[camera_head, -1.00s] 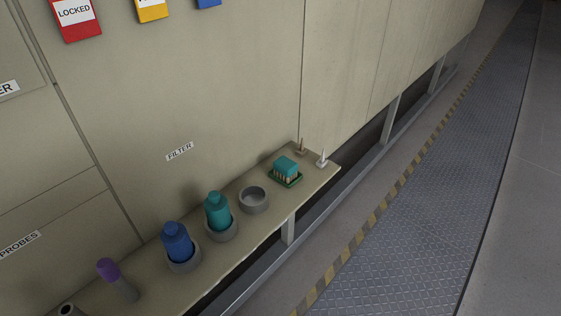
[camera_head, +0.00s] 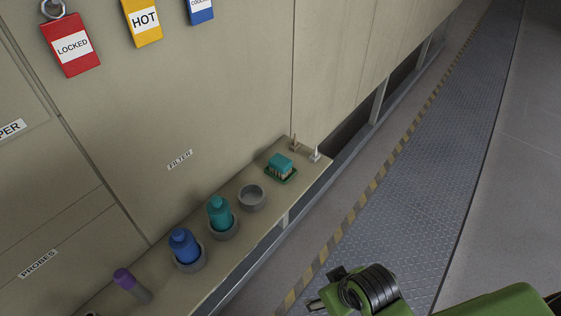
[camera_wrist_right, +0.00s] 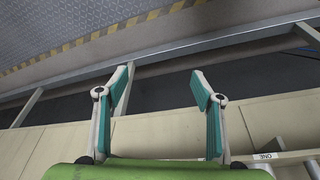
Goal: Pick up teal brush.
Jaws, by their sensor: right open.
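The teal brush (camera_head: 280,163) sits in a green tray (camera_head: 289,178) near the far end of the narrow shelf (camera_head: 238,244), bristles down. My right gripper (camera_head: 312,302) comes in from the lower right in the head view, off the shelf's front side and well short of the brush. In the right wrist view my right gripper (camera_wrist_right: 163,88) is open with nothing between its fingers. The brush does not show in the wrist view. My left gripper is not in view.
A grey ring holder (camera_head: 252,198), a teal bottle (camera_head: 220,213), a blue bottle (camera_head: 184,246) and a purple-topped tool (camera_head: 131,284) stand along the shelf. Two small pegs (camera_head: 315,154) stand beyond the brush. The panel wall (camera_head: 220,110) rises behind; the walkway (camera_head: 440,150) is clear.

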